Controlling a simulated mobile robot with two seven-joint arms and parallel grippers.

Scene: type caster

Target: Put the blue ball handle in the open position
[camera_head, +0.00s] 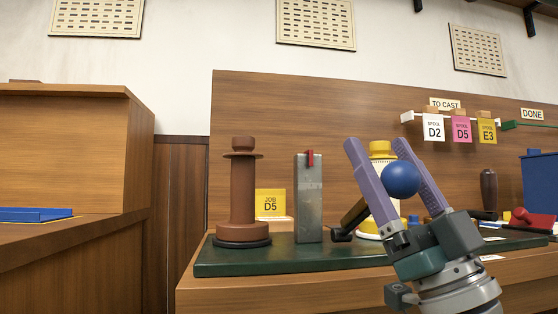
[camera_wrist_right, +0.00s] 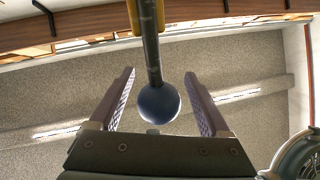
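The blue ball (camera_head: 401,179) is the round end of a handle. In the right wrist view the ball (camera_wrist_right: 159,103) sits on a dark rod (camera_wrist_right: 151,45) that runs up to a yellow part (camera_wrist_right: 146,15). My right gripper (camera_head: 383,160) is open, with its two purple fingers on either side of the ball. In the wrist view there is a gap between the ball and each finger (camera_wrist_right: 165,98). A yellow column (camera_head: 381,149) stands behind the gripper and is partly hidden by it. My left gripper is not in view.
A brown spool-shaped column (camera_head: 243,195), a yellow "JOB D5" card (camera_head: 270,204) and a grey metal post with a red tab (camera_head: 309,198) stand along a green base (camera_head: 290,257). Cards hang on a rail (camera_head: 461,129) at the back right. A red-handled item (camera_head: 533,219) lies at the right.

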